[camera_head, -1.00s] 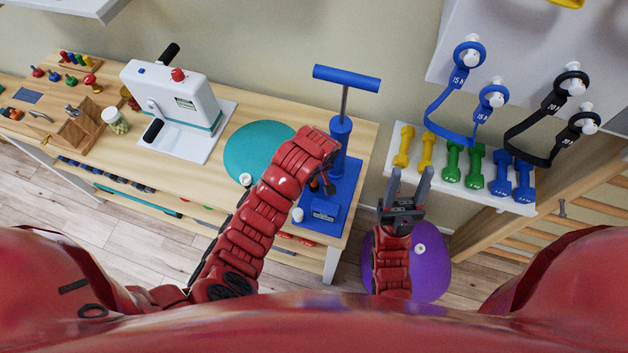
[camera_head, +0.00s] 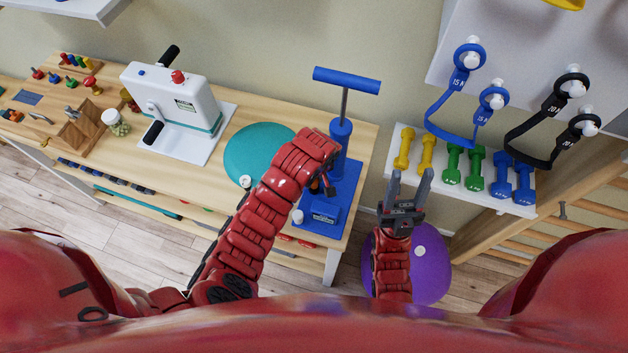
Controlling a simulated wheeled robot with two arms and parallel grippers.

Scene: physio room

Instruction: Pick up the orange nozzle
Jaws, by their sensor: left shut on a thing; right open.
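The orange nozzle (camera_head: 315,187) shows only as a small orange bit beside my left wrist, over the blue base of the pump. My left gripper (camera_head: 326,189) is shut on it, and my own red arm hides most of both. The blue pump (camera_head: 340,137) with its T-handle stands upright on the table just behind. My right gripper (camera_head: 408,178) is open and empty, fingers pointing up, in front of the dumbbell shelf and clear of it.
A teal disc (camera_head: 258,152) lies left of my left arm. A white machine (camera_head: 178,105) stands further left on the wooden table. Dumbbells rest on a white shelf (camera_head: 506,201) at right. A purple ball (camera_head: 432,268) is below my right gripper.

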